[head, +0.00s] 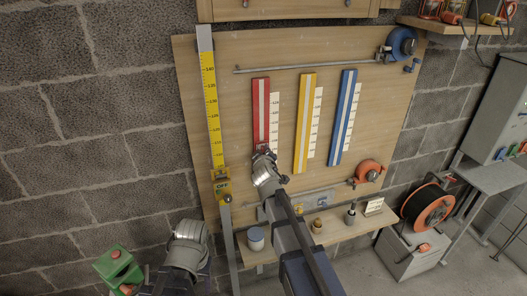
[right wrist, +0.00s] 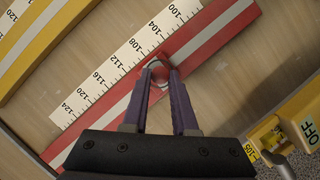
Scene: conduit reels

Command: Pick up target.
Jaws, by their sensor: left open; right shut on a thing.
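Nothing in view is labelled as the target. A red rail (head: 261,108) with a pale centre stripe is mounted upright on the wooden board, beside a white number scale. My right gripper (head: 263,152) is at the rail's lower end. In the right wrist view its purple fingers (right wrist: 160,70) are closed on a small red slider knob (right wrist: 157,82) on the red rail (right wrist: 205,40). The fingers hide much of the knob. My left gripper (head: 188,235) is low at the left, in front of the block wall and apart from the board. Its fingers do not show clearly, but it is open.
A yellow rail (head: 305,120) and a blue rail (head: 343,115) stand right of the red one. A tall yellow scale (head: 213,110) with an OFF tag is at left. Below are a shelf (head: 340,236) with small items, a green object (head: 118,266) and an orange reel (head: 428,208).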

